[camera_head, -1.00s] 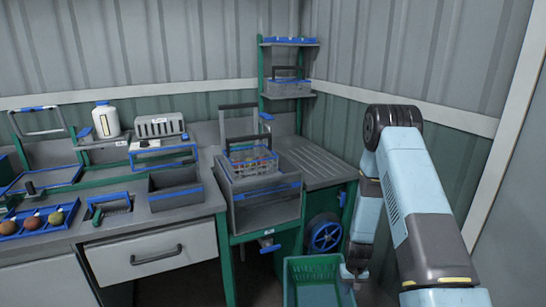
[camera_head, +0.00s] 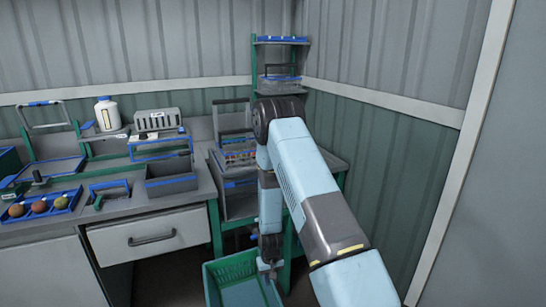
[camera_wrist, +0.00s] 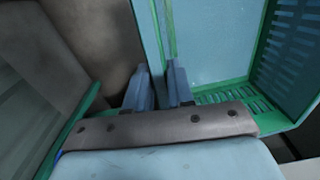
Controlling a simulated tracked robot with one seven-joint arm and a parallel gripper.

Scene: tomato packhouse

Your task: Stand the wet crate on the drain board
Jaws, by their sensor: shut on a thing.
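The green crate (camera_head: 232,270) hangs low in front of the bench in the head view, its open top facing up. My gripper (camera_head: 268,268) is shut on its right rim. In the wrist view my fingers (camera_wrist: 160,88) are closed around a thin green crate wall, and a slotted side of the crate (camera_wrist: 296,50) shows at right. The drain board (camera_head: 328,161) is the grey top at the bench's right end, mostly hidden behind my arm. The crate is below it and apart from it. Its underside is hidden.
A grey sink box with a wire basket (camera_head: 238,157) stands left of the drain board. A shelf rack (camera_head: 280,40) rises behind. A drawer bench (camera_head: 150,240) with a grey bin (camera_head: 170,186) and fruit tray (camera_head: 40,205) lies left. Open floor and bare wall lie right.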

